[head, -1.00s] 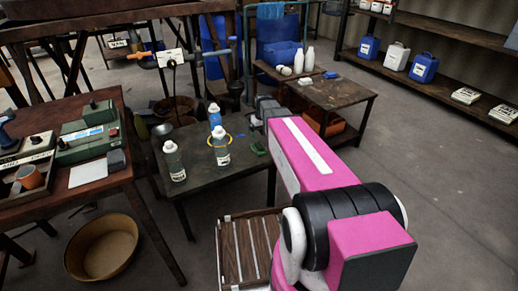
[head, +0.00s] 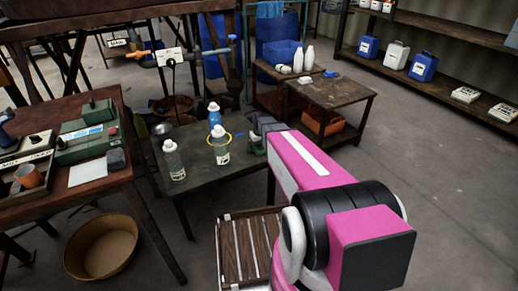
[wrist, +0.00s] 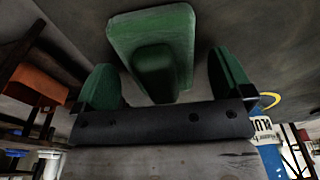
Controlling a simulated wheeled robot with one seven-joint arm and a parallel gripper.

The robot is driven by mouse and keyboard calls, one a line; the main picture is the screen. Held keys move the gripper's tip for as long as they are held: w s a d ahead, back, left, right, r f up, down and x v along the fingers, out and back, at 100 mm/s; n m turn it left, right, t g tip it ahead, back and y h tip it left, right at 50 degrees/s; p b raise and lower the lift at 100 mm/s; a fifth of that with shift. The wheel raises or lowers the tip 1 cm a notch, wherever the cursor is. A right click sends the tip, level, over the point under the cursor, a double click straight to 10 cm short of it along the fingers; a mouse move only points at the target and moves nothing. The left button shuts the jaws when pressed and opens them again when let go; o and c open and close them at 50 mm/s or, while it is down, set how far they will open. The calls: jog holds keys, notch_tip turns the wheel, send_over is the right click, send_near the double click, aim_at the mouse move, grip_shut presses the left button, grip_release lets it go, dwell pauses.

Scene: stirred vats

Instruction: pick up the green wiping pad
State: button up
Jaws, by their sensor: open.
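The green wiping pad (wrist: 125,32) shows in the wrist view as a flat green slab with a raised green block-like grip (wrist: 154,70). My gripper (wrist: 164,78) is open, with one green-faced finger on each side of the grip and visible gaps between. Nothing is held. In the head view my gripper (head: 257,138) is low at the right back part of the dark table (head: 215,185). The pad is mostly hidden by my gripper and arm there.
A slatted wooden stand (head: 247,250) is in front. The floor at right is clear.

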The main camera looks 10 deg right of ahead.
jog(key=c, duration=1.1)
notch_tip(320, 180, up, 9)
jog(key=s+r+m, duration=0.1)
jog(key=s+r, duration=0.4)
jog(key=r, duration=0.7)
jog(key=s+r+m, duration=0.2)
jog(key=s+r, duration=0.4)
jog(key=r, duration=0.6)
jog(key=shift+r+m, duration=0.3)
jog(key=shift+r, duration=0.05)
